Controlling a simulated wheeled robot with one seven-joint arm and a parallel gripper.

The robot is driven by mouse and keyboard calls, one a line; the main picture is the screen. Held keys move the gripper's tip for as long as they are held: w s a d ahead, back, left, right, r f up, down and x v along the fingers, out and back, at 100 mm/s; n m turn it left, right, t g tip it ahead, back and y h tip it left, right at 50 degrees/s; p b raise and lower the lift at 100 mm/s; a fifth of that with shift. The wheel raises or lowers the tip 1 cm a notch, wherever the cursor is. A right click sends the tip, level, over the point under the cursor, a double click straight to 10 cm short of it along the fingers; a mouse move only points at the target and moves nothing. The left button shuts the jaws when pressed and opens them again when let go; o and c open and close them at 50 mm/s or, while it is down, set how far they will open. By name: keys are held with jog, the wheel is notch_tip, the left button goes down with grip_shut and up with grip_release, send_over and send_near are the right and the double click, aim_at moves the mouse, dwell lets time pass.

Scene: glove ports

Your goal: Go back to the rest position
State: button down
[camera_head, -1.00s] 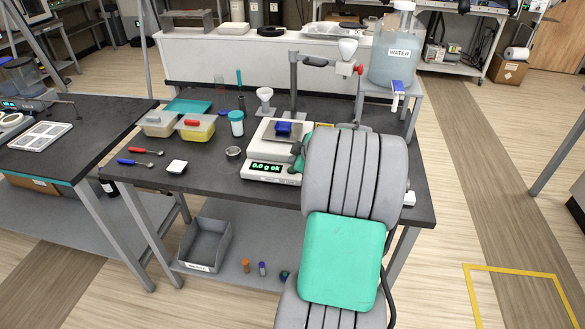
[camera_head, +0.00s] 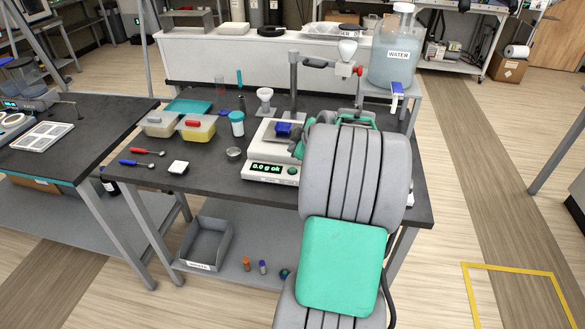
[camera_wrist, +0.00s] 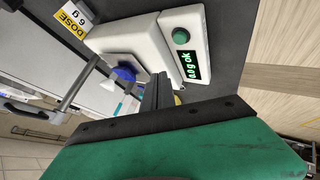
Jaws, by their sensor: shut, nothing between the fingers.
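My gripper (camera_wrist: 158,92) shows in the wrist view with its dark fingers together and nothing between them. It is above or beside the white balance (camera_wrist: 150,45), apart from it as far as I can tell. In the head view my grey and green arm hides the fingers and covers the right part of the table. The balance (camera_head: 262,172) has a lit green display whose reading ends in "ok". A small blue item (camera_head: 283,129) sits on its pan; it also shows in the wrist view (camera_wrist: 125,73).
The dark table (camera_head: 205,185) holds a funnel (camera_head: 265,98), tubs (camera_head: 197,127), a lidded jar (camera_head: 237,124) and spoons (camera_head: 148,152). A stand (camera_head: 294,85) rises behind the balance. A water jug (camera_head: 395,60) stands back right. Floor is clear at right.

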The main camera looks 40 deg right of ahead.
jog(key=s+a+r+m+g+y, duration=0.2)
jog(key=a+g, duration=0.1)
jog(key=a, duration=1.9)
jog(key=s+a+f+m+g, duration=0.1)
jog(key=s+a+m, duration=0.3)
jog(key=s+a, duration=0.9)
jog(key=shift+s+a+f+m+g, duration=0.2)
jog(key=shift+s+a+m+g, duration=0.15)
jog(key=shift+s+g, duration=0.3)
